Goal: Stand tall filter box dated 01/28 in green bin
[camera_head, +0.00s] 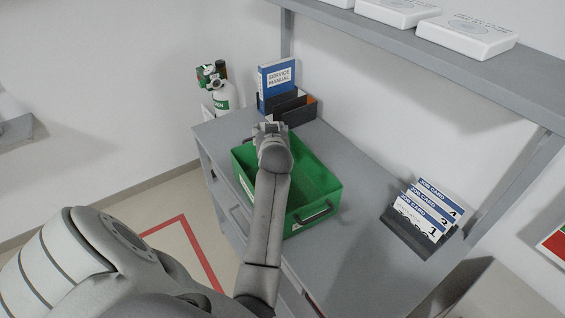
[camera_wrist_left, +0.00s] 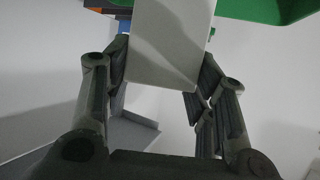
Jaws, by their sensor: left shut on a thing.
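A pale, plain-faced box (camera_wrist_left: 168,40) is between the fingers of my left gripper in the left wrist view. My left gripper (camera_wrist_left: 163,75) is shut on it, with a finger along each side. No date shows on the visible face. In the head view my left gripper (camera_head: 270,130) is over the far end of the green bin (camera_head: 328,189), and my own arm covers the box. The green bin is open-topped and stands on the grey bench. Part of it shows in the wrist view (camera_wrist_left: 265,9). My right gripper is not in view.
A blue service manual (camera_head: 277,80) stands in a dark holder (camera_head: 295,108) just beyond the bin. Job cards (camera_head: 428,208) stand in a rack at the right. A shelf with white boxes (camera_head: 468,36) overhangs the back. The grey bench (camera_head: 352,240) is clear between bin and rack.

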